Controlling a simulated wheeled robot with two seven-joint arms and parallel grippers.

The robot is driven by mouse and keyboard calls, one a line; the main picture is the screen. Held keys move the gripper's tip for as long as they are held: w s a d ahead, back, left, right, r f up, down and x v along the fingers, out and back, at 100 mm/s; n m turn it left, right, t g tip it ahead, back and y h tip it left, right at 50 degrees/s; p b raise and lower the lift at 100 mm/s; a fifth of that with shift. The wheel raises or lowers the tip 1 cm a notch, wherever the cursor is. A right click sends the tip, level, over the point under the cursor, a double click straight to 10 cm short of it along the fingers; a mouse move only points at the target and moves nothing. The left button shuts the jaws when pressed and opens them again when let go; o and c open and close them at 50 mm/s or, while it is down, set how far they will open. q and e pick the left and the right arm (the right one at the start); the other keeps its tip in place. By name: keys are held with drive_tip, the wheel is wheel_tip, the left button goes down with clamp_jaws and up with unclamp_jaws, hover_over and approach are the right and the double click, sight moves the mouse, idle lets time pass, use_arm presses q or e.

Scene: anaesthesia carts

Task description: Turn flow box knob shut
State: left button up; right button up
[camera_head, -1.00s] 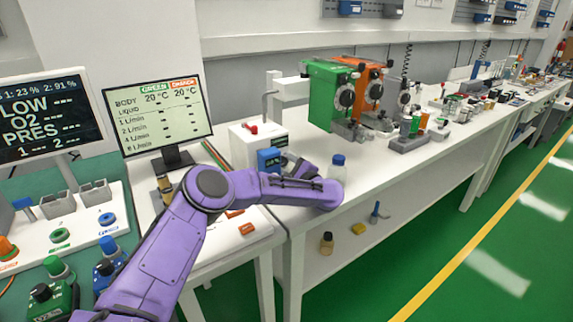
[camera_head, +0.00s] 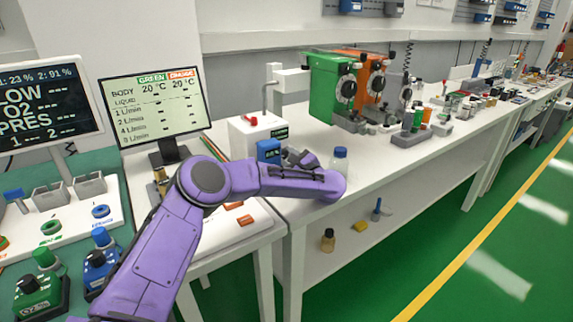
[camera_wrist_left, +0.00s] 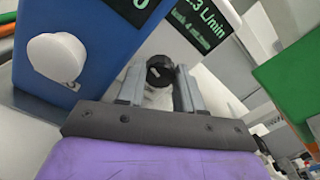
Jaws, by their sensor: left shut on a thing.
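The flow box appears to be the white box (camera_head: 243,140) on the bench, with a red part on top and a blue unit (camera_head: 268,151) at its front. In the left wrist view, a dark round knob (camera_wrist_left: 159,70) sits on a pale face below a green-digit L/min display (camera_wrist_left: 200,24). My left gripper (camera_wrist_left: 160,82) has its two fingers on either side of this knob and is shut on it. In the head view the left gripper (camera_head: 297,158) is at the box's right side, and the knob is hidden there. My right gripper is not in view.
A clear bottle with a blue cap (camera_head: 340,160) stands close beside my left forearm. Green (camera_head: 332,85) and orange (camera_head: 372,78) vaporizer-like units stand behind it. A white knob (camera_wrist_left: 57,56) is on the blue unit, left of the fingers. The floor at right is clear.

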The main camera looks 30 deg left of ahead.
use_arm(q)
drive_tip(key=m+b, duration=0.2)
drive_tip(key=m, duration=0.1)
drive_tip(key=shift+f+m, duration=0.15)
drive_tip(key=shift+m, duration=0.25)
drive_tip(key=m+b, duration=0.1)
drive_tip(key=m, duration=0.2)
drive_tip(key=shift+m, duration=0.3)
drive_tip(key=m, duration=0.3)
drive_tip(key=shift+d+m, duration=0.1)
drive_tip(key=shift+m, duration=0.2)
drive_tip(key=shift+m+p, duration=0.5)
drive_tip(key=shift+m, duration=1.5)
drive_tip(key=o, duration=0.8)
drive_tip(key=shift+c, duration=0.2)
